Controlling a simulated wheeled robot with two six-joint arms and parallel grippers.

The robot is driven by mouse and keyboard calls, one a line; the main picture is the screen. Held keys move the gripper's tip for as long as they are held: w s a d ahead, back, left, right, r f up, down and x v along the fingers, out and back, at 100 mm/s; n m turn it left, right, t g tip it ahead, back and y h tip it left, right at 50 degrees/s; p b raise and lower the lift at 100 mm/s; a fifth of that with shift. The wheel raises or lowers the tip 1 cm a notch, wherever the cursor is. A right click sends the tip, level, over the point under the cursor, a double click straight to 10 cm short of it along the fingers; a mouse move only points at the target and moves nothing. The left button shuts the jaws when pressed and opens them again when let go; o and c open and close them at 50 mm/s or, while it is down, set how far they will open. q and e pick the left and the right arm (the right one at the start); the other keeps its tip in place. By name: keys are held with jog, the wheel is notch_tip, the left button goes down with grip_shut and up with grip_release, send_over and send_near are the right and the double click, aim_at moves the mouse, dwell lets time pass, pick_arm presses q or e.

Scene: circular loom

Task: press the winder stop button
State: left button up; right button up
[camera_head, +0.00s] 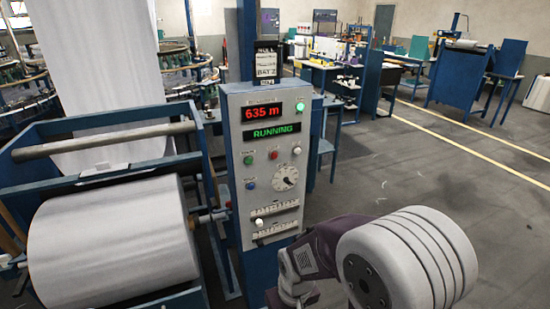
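The winder control panel (238,125) is a grey box on a blue post near the middle of the head view. A red display (264,111) reads 635 m, and a green display (271,132) below it reads RUNNING. Below these are a green button (248,160), a red button (273,155), a pale button (296,151), a blue button (251,184) and a round dial (284,177). The small labels are too blurred to read, so I cannot confirm which button is stop. Neither gripper shows; part of my arm is at the lower right.
The winder's white fabric roll (110,240) lies in a blue frame left of the panel, with white fabric (95,70) hanging above. A pale lamp (301,103) sits at the panel's upper right. Blue workbenches (465,80) stand behind. Grey floor (440,150) is open to the right.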

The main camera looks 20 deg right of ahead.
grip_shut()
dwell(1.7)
